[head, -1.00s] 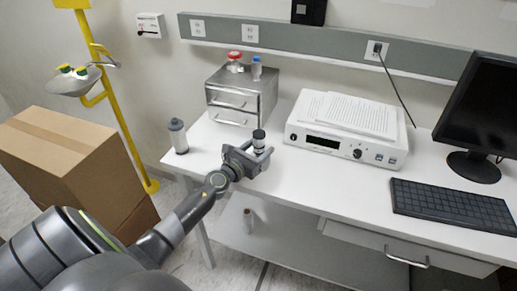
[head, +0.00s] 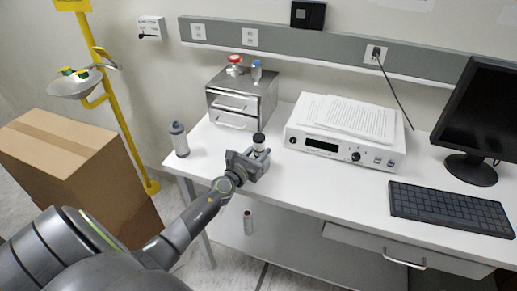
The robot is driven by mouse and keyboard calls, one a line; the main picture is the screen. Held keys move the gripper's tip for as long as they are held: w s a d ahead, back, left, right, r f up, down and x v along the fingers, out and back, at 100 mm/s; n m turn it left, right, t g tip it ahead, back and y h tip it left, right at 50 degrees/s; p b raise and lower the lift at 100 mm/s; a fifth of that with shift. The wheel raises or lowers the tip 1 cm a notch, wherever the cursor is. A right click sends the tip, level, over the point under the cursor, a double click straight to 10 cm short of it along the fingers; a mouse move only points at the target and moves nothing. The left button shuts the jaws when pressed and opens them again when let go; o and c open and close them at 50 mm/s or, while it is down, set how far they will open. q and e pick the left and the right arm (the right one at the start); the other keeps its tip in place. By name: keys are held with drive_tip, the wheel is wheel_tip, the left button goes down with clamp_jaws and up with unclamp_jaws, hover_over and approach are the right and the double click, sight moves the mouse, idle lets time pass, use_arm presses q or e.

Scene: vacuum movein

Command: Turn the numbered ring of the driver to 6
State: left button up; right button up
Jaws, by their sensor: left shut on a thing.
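A small upright cylinder with a black top and a pale band (head: 259,147) stands above the front part of the white table (head: 310,185). It seems to be the driver. My left gripper (head: 256,158) reaches in from the lower left and is shut on this cylinder, hiding its lower part. The numbers on the ring are too small to read. My right gripper is not in view.
A grey bottle (head: 179,140) stands left of the gripper. Behind are a metal drawer box (head: 236,104) and a white instrument (head: 345,148) with papers. A keyboard (head: 450,207) and monitor (head: 485,105) are at the right. The table front between gripper and keyboard is clear.

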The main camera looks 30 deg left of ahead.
use_arm(q)
drive_tip(key=shift+d+r+n+y+p, duration=0.1)
drive_tip(key=shift+r+n+y+p, duration=0.15)
drive_tip(key=shift+n+y+p, duration=0.75)
drive_tip(key=n+y+p, duration=0.1)
drive_tip(key=y, duration=0.1)
drive_tip(key=shift+g+y, duration=0.3)
drive_tip(key=shift+f+n+g+y, duration=0.15)
drive_tip(key=shift+n+g+y, duration=0.25)
drive_tip(key=shift+n+y, duration=0.45)
drive_tip(key=shift+n+g+y, duration=0.7)
drive_tip(key=shift+n+y, duration=0.05)
drive_tip(key=shift+y, duration=0.7)
drive_tip(key=o, duration=1)
drive_tip(key=shift+c, duration=0.2)
drive_tip(key=shift+f, duration=0.1)
